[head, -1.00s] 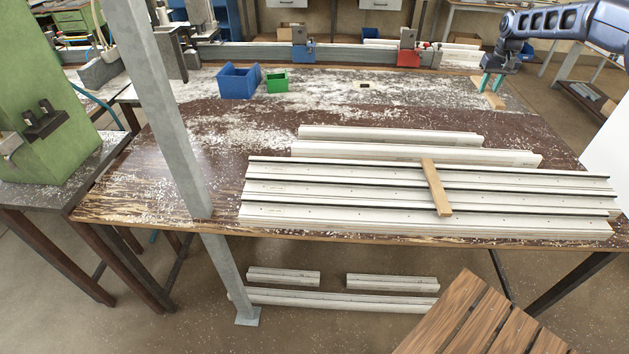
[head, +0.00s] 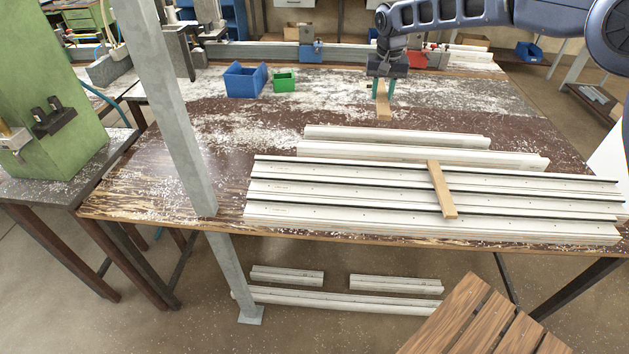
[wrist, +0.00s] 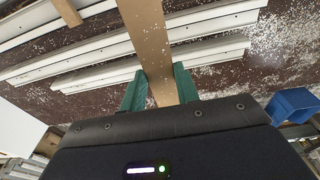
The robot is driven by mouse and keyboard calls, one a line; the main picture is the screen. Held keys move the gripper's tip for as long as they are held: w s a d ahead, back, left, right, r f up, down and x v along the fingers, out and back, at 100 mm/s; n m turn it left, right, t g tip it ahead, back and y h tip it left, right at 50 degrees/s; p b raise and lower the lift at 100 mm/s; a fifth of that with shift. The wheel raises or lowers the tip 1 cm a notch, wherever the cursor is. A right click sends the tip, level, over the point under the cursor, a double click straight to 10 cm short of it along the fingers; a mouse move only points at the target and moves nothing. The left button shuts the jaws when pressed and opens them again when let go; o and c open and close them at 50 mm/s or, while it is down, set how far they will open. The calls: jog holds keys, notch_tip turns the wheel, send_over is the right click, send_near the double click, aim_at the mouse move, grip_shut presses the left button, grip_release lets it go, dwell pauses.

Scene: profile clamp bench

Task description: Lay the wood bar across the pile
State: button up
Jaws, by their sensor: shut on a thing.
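My gripper (head: 384,88) is shut on a wood bar (head: 383,107) and holds it behind the white profiles, over the back half of the bench. In the wrist view the bar (wrist: 150,45) sticks out from between the green fingers (wrist: 158,88). The pile of long white profiles (head: 330,205) lies along the front of the bench. Another wood bar (head: 441,190) lies across the pile, right of its middle. The gripper hides the far end of the held bar.
A grey post (head: 172,110) stands at the bench's left front. Blue (head: 245,80) and green (head: 284,82) bins sit at the back left. Shorter white profiles (head: 400,138) lie just behind the pile. A slatted wooden top (head: 480,320) is at the lower right.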

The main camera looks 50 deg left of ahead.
jog(key=s+a+r, duration=0.1)
jog(key=s, duration=2.3)
jog(key=f, duration=1.3)
jog(key=s+f, duration=0.1)
jog(key=f, duration=0.5)
jog(key=shift+s+f, duration=0.1)
jog(key=shift+f, duration=0.2)
jog(key=shift+f, duration=0.15)
jog(key=o, duration=1)
jog(key=r, duration=0.8)
jog(key=s+d+r, duration=0.1)
jog(key=r, duration=0.3)
jog(key=shift+r, duration=0.15)
